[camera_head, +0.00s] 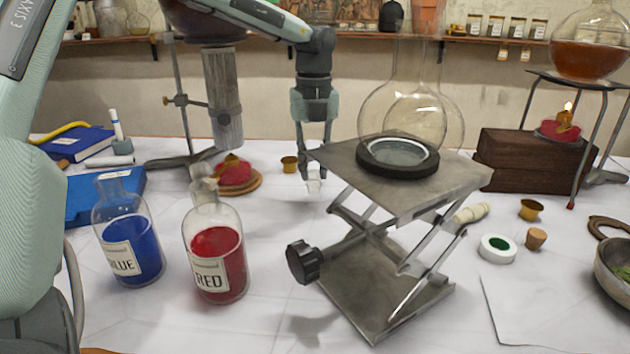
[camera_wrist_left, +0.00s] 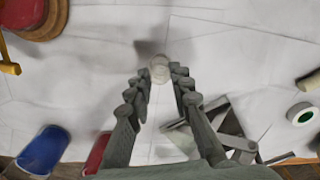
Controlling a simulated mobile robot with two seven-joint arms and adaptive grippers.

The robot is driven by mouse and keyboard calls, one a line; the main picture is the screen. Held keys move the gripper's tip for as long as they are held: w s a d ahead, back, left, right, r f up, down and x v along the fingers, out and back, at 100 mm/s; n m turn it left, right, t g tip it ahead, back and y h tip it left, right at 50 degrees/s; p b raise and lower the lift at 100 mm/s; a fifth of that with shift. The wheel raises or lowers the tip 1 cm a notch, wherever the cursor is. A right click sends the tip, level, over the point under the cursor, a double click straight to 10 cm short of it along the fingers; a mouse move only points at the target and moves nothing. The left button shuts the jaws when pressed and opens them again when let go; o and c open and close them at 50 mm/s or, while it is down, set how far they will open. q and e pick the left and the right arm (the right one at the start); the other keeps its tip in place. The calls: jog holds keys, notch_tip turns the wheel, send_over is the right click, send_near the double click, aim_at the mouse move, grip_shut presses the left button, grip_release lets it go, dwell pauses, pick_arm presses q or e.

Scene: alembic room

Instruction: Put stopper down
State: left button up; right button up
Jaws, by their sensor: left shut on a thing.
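My left gripper (camera_head: 314,172) points down behind and to the left of the lab jack. Its fingers are shut on a small clear glass stopper (camera_head: 314,186), which also shows between the fingertips in the left wrist view (camera_wrist_left: 160,70). The stopper is over bare white table (camera_head: 275,225); I cannot tell whether it touches. The blue bottle (camera_head: 133,250) stands front left with an open-looking neck. The red bottle (camera_head: 217,262) stands beside it with a clear piece at its neck. My right gripper is not in view.
The metal lab jack (camera_head: 440,190) holds a round glass flask (camera_head: 385,110) close to the right of my gripper. A small brass cup (camera_head: 289,164) and a red candle (camera_head: 236,174) stand to the left. A stand (camera_head: 184,125) rises behind.

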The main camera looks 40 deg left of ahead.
aim_at(314, 181)
pick_arm(q)
notch_tip(314, 181, down, 3)
jog(key=shift+f, duration=0.2)
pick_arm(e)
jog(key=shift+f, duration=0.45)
pick_arm(q)
jog(key=shift+f, duration=0.1)
jog(key=shift+f, duration=0.1)
jog(key=o, duration=0.9)
jog(key=shift+o, duration=0.2)
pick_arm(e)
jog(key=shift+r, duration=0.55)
